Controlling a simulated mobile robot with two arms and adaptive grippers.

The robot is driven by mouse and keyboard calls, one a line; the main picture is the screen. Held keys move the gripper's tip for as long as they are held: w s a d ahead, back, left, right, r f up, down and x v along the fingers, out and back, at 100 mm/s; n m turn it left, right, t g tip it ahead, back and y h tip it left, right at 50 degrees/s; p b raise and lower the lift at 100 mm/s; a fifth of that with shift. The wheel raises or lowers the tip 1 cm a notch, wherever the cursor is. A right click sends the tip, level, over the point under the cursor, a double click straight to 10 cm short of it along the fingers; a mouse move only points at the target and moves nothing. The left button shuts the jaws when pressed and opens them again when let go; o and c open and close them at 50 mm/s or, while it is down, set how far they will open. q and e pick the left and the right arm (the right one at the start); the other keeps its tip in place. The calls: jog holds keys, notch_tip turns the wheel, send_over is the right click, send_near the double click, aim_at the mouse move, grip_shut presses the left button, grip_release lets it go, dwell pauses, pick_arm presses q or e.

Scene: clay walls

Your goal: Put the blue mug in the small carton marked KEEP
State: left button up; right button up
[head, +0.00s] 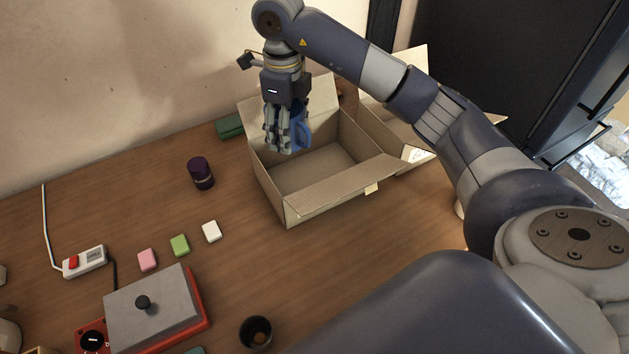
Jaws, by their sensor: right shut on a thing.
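My right gripper (279,142) points down and is shut on the blue mug (301,136), which is partly hidden behind the fingers. Gripper and mug are over the back left part of an open cardboard carton (330,192). The carton's floor shows bare, and its flaps are folded out. I cannot tell from this angle how far the mug is above the floor. No KEEP mark is readable; a small yellowish tag (371,188) shows at its front flap. My left gripper is not in view.
A second open carton (397,122) stands behind to the right, partly hidden by my right arm. A dark purple jar (201,173) and a green case (230,126) are left of the carton. A red and grey device (155,310) and a dark cup (256,332) are in front.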

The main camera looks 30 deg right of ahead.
jog(key=m, duration=0.2)
jog(key=w+m, duration=0.1)
jog(key=shift+d+f, duration=0.3)
jog(key=shift+d, duration=0.1)
jog(key=p, duration=0.1)
send_near(295, 190)
notch_tip(295, 190, down, 6)
jog(key=shift+r, duration=0.25)
jog(key=shift+w+f, duration=0.1)
jog(key=shift+f, duration=0.15)
jog(key=o, duration=1)
notch_tip(295, 190, up, 12)
jog(key=b, duration=0.1)
